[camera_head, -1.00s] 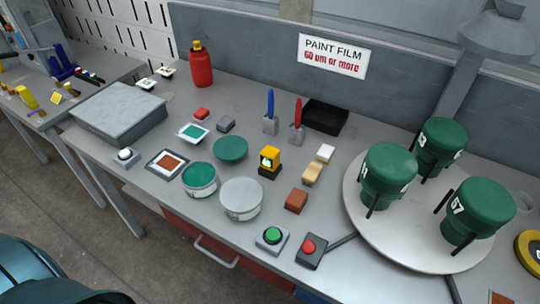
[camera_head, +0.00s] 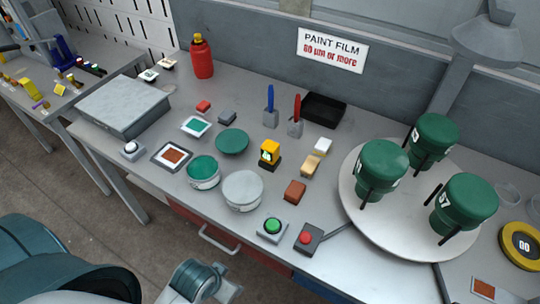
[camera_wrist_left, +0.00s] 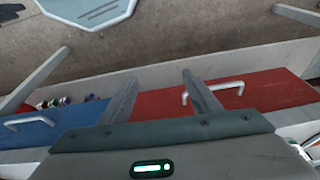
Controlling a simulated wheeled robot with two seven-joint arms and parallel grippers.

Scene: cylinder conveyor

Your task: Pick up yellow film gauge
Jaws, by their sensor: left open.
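The yellow film gauge (camera_head: 269,152) stands upright on a small black base on the grey workbench, near the middle of the head view. It has a small light display on its front. My left gripper (camera_wrist_left: 160,95) shows in the left wrist view with its two fingers apart and nothing between them. It is away from the gauge, facing the red and blue drawer fronts below the bench top. In the head view only teal links of my left arm show at the bottom left; the fingers are out of frame. My right gripper is not in view.
Around the gauge are a green lid (camera_head: 232,141), a grey can (camera_head: 243,190), a tan block (camera_head: 310,165) and a brown block (camera_head: 294,191). Pen holders stand behind it. A round turntable (camera_head: 365,225) with green containers is at right. Green and red buttons line the front edge.

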